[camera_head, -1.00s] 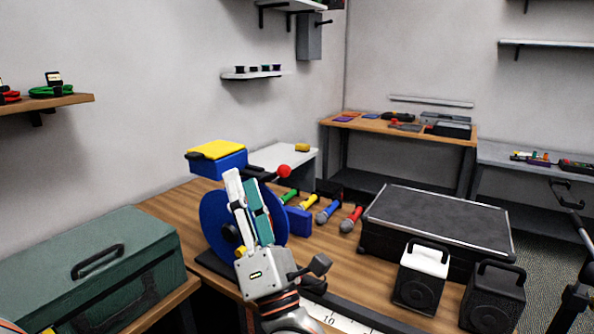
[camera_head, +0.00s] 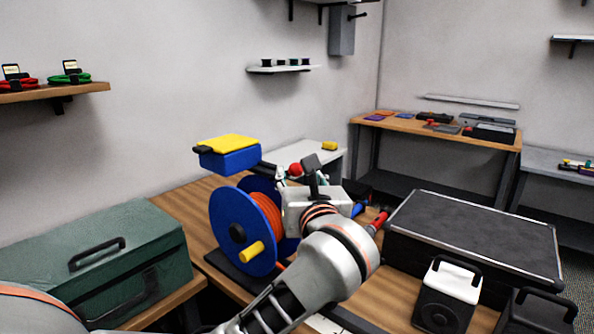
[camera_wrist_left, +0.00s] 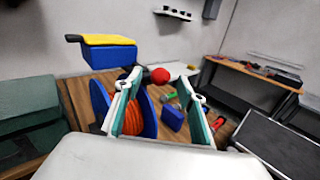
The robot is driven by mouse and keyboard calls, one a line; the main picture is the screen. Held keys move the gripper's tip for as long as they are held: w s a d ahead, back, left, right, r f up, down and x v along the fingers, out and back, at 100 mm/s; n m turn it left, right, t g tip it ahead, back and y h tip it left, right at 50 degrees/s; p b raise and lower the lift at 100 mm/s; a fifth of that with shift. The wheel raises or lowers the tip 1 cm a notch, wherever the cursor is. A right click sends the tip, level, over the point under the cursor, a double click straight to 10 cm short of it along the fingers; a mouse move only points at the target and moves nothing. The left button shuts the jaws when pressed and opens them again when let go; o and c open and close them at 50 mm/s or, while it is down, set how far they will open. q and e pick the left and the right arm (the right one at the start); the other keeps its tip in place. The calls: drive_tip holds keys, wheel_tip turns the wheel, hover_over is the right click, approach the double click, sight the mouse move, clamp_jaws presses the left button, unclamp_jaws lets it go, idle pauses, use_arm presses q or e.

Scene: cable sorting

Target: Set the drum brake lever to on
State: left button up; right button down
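The cable drum (camera_head: 228,222) is a blue reel wound with orange cable, with a yellow crank handle, standing on a black base on the wooden bench. The brake lever's red ball knob (camera_head: 295,169) sits on a dark rod behind the drum, partly hidden by my left gripper (camera_head: 296,177). In the left wrist view the red knob (camera_wrist_left: 160,75) appears between the fingertips and seems beyond them. My left gripper (camera_wrist_left: 161,88) is open, fingers well apart, nothing between them. Contact with the lever does not show. My right gripper is not in view.
A blue box with a yellow top (camera_head: 228,153) is beside the lever. A green case (camera_head: 95,260) stands left. A black flight case (camera_head: 475,240) and a small speaker (camera_head: 447,295) stand right. Microphones (camera_head: 378,222) and a blue block (camera_wrist_left: 172,118) lie beyond the drum.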

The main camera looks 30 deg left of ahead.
sight(297, 172)
use_arm(q)
drive_tip(key=x, duration=0.3)
drive_tip(key=shift+w+a, duration=0.15)
clamp_jaws()
drive_tip(key=shift+w, duration=0.1)
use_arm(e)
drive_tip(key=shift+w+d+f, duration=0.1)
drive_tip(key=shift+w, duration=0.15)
